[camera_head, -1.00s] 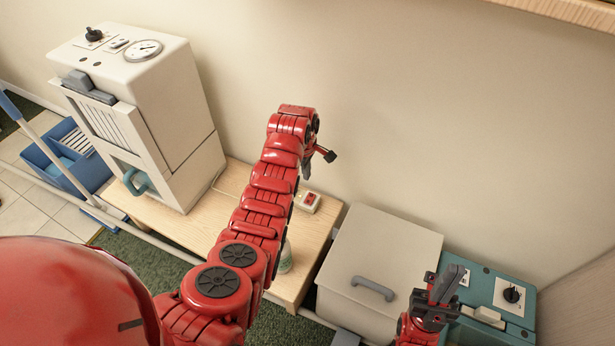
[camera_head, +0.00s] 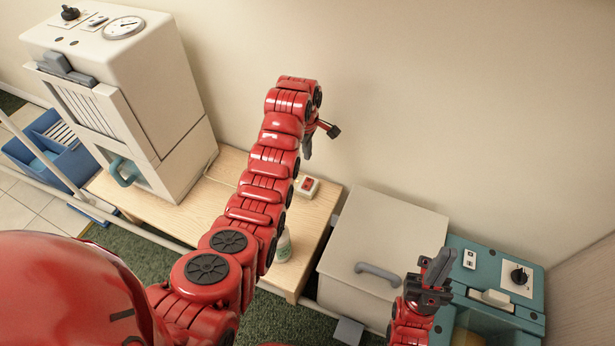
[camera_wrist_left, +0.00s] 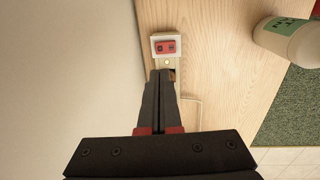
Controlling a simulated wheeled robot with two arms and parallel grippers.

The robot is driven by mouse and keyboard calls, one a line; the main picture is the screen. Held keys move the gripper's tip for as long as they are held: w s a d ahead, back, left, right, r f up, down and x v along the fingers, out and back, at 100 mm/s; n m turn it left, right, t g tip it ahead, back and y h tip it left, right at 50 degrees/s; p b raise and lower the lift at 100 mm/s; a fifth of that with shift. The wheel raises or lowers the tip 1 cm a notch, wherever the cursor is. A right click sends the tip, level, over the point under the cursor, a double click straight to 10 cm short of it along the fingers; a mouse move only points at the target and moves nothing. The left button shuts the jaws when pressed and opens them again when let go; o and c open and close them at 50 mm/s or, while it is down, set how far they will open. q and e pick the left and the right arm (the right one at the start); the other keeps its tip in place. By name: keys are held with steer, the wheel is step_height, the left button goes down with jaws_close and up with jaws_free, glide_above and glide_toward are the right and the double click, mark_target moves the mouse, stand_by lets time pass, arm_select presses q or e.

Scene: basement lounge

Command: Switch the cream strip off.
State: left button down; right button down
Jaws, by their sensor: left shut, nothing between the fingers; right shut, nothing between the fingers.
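The cream strip (camera_head: 308,187) lies on the wooden bench near the wall, with a red rocker switch on top. In the left wrist view the strip (camera_wrist_left: 154,38) shows its red rocker (camera_wrist_left: 165,46) and a small yellowish light (camera_wrist_left: 166,62) just below it. My left gripper (camera_head: 307,153) is shut and empty, above the strip in the head view. In the wrist view its fingertips (camera_wrist_left: 160,73) point at the strip's near end and hide part of it; I cannot tell whether they touch. My right gripper (camera_head: 440,262) is shut and empty, far to the right.
The wooden bench (camera_head: 215,205) carries a tall cream machine (camera_head: 120,90) at left and a bottle (camera_head: 283,246), partly behind my left arm. A lidded cream bin (camera_head: 385,235) and a teal unit (camera_head: 490,262) stand right. The wall is close behind the strip.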

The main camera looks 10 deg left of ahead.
arm_select(q)
steer(key=b, duration=0.4)
glide_toward(310, 181)
steer(key=f, duration=0.5)
steer(key=shift+w+d+f, duration=0.1)
steer(key=shift+w+f, duration=0.1)
steer(key=shift+w, duration=0.15)
steer(key=shift+w+f+b, duration=0.15)
steer(key=shift+f+b, duration=0.2)
steer(key=shift+f, duration=0.35)
steer(key=shift+f, duration=0.1)
steer(key=shift+w+f+b, duration=0.15)
steer(key=shift+b, duration=0.25)
steer(key=shift+p, duration=0.3)
